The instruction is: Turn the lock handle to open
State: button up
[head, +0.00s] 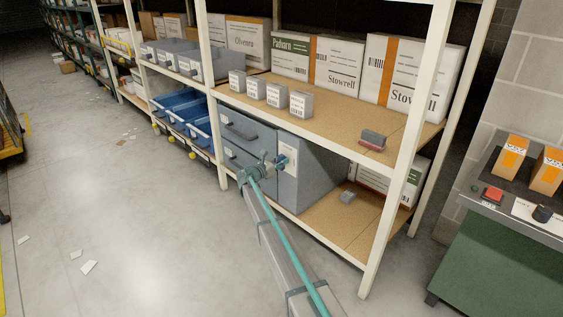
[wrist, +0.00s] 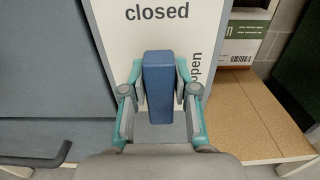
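The lock handle (wrist: 159,85) is a blue bar on the front of a grey cabinet. In the wrist view it stands upright, its top end towards the word "closed" on a white label plate (wrist: 110,14); the word "open" is printed sideways at the right. My gripper (wrist: 160,82) has one finger on each side of the handle, and both pads appear to touch it. In the head view my gripper (head: 277,164) is at the cabinet front, and the handle (head: 283,160) shows only as a small blue patch beside it.
The grey cabinet (head: 317,172) stands on the rack's lower shelf, with drawers and dark pull handles to the left. A rack upright (head: 398,165) stands to the right. Small boxes (head: 300,104) sit on the shelf above. Blue bins (head: 187,118) are further left. The floor in front is mostly clear.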

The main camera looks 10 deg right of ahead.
grip_shut()
jog(key=shift+m, duration=0.4)
jog(key=m+b, duration=0.1)
jog(key=m, duration=0.1)
jog(key=m+b, duration=0.1)
jog(key=shift+s+d+f+m+b, duration=0.15)
jog(key=shift+s+f+m+b, duration=0.1)
jog(key=shift+m+b, duration=0.15)
jog(key=m+b, duration=0.2)
jog(key=m, duration=0.1)
jog(key=shift+s+d+f+m, duration=0.1)
jog(key=shift+m, duration=0.2)
jog(key=m+b, duration=0.4)
jog(key=m, duration=0.1)
jog(key=shift+s+d+f, duration=0.1)
jog(key=shift+s+f, duration=0.05)
jog(key=shift+f, duration=0.1)
jog(key=m+b, duration=0.3)
jog(key=m, duration=0.1)
jog(key=shift+m+b, duration=0.3)
jog(key=shift+b, duration=0.05)
